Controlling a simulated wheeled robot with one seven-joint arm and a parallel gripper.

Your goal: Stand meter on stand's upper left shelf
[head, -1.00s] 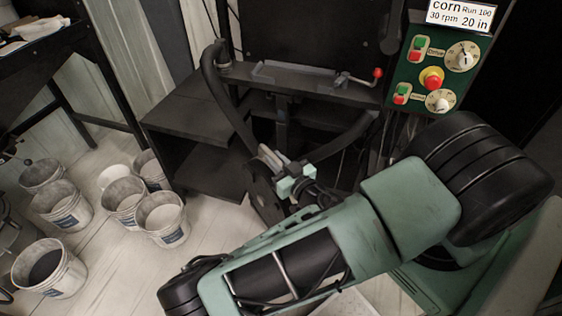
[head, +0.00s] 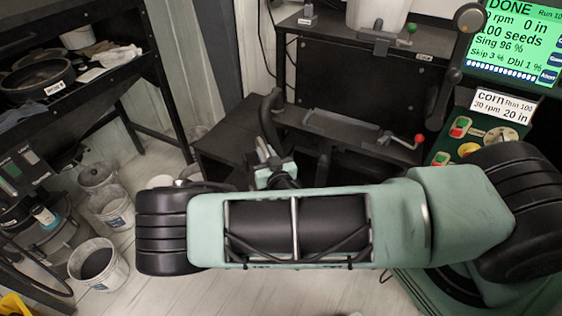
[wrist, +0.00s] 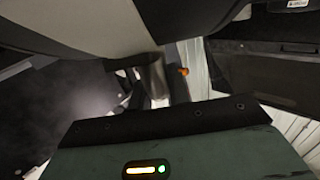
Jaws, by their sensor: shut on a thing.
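My gripper (head: 272,174) shows only in part in the head view, just above my green forearm and in front of the black stand (head: 345,128). The forearm hides most of its front and whatever lies below. The stand's left shelf (head: 222,138) is a flat black board left of the dark hose, with its lower part behind my arm. In the wrist view, my gripper's green housing (wrist: 190,155) fills the bottom. A large dark and grey rounded body (wrist: 75,28) fills the top close up, probably the held seed meter. The fingertips are not clear there.
A dark curved hose (head: 268,115) rises beside the left shelf. A red-knobbed lever (head: 408,142) and a green control panel (head: 480,130) stand to the right, under a lit screen (head: 530,45). White buckets (head: 97,262) and a black workbench (head: 65,85) stand left.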

